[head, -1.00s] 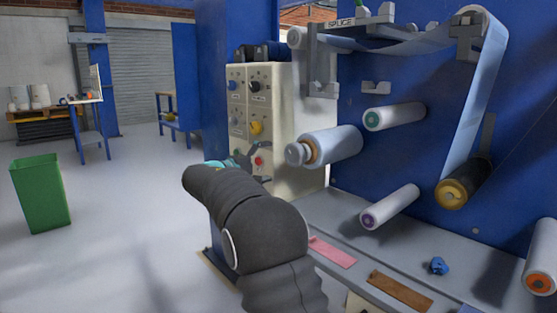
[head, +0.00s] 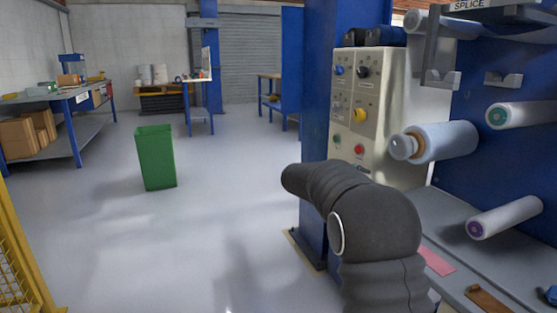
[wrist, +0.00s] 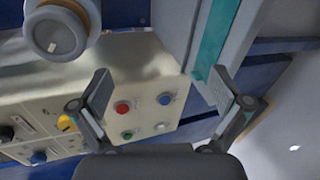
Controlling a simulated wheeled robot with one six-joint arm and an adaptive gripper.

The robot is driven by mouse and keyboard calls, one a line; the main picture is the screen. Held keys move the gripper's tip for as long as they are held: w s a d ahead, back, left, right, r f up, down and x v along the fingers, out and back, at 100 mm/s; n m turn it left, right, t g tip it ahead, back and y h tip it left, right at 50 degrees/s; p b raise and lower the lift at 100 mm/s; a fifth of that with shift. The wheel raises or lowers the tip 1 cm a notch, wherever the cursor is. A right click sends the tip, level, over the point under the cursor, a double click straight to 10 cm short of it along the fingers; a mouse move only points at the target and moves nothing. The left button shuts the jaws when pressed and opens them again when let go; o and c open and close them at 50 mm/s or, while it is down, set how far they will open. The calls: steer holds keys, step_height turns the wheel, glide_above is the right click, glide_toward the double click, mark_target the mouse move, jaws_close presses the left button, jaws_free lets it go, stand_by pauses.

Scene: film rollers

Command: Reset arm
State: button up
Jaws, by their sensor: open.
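My arm, in a dark sleeve, is folded in front of the machine in the head view, and its far end is hidden there. In the wrist view my gripper (wrist: 168,92) is open, with its two fingers well apart and nothing between them. Beyond the fingers is the cream control panel (wrist: 140,92) with red, green, blue and white buttons. The same control panel (head: 372,110) stands behind my arm in the head view. I cannot tell the distance from the fingertips to the panel.
The film roll (head: 445,142) and a white roller (head: 505,217) stick out from the blue machine at the right. A pink strip (head: 437,261) lies on the grey ledge. A green bin (head: 156,157) stands on the open floor. A yellow mesh guard (head: 22,255) is at the left edge.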

steer(key=s+a+f+m+g+y, duration=0.15)
steer(key=s+f+y, duration=0.25)
steer(key=s, duration=0.6)
steer(key=s+a+f+g+y, duration=0.1)
steer(key=s+a+f+y, duration=0.25)
steer(key=s, duration=0.65)
steer(key=s+a+r+m+t+y, duration=0.1)
steer(key=s+a+m+y, duration=0.1)
steer(key=s, duration=1)
steer(key=s+a+r+m+t+y+p, duration=0.1)
steer(key=s+a+m+t+y, duration=0.1)
steer(key=s, duration=1)
steer(key=shift+s+a+r+y, duration=0.35)
steer(key=shift+a+y, duration=0.2)
steer(key=shift+y, duration=0.3)
